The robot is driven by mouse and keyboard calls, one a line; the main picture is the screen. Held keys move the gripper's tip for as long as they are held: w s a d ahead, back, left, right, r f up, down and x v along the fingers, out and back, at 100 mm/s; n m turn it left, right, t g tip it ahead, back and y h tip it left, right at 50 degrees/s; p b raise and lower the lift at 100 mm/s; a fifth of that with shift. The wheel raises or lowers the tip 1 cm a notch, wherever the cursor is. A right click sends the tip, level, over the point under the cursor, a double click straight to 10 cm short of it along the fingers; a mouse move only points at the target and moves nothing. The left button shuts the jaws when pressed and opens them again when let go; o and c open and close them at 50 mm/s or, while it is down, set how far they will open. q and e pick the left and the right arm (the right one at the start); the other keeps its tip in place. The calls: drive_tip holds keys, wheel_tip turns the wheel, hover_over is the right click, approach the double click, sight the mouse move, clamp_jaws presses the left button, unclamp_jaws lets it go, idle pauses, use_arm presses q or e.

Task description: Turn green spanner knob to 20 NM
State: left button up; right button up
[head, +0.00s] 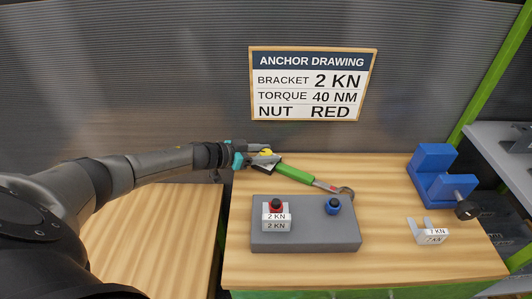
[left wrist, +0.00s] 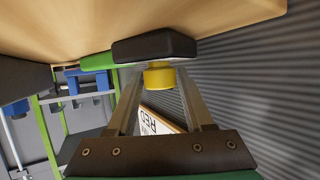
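The green spanner (head: 294,174) lies on the wooden workbench, its ring head at the right and its black end (left wrist: 155,48) at the left. A yellow knob (head: 266,152) sits on that black end; it also shows in the left wrist view (left wrist: 159,78). My left gripper (head: 258,156) is at the knob, with one finger on each side. In the left wrist view the fingers (left wrist: 161,90) are apart, with a narrow gap beside the knob. No torque scale is readable on the spanner. My right gripper is not in view.
A wall sign (head: 313,84) reads bracket 2 KN, torque 40 NM, nut red. A grey block (head: 305,241) carries a red nut and bracket, and a blue nut. A loose bracket (head: 428,235) and a blue vise (head: 432,175) stand right. The bench's front right is clear.

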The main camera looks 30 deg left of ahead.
use_arm(q)
drive_tip(key=shift+o, duration=1.4)
drive_tip(key=p+v, duration=0.4)
drive_tip(key=v, duration=1.1)
drive_tip(key=shift+s, duration=0.1)
drive_tip(key=shift+r, duration=0.1)
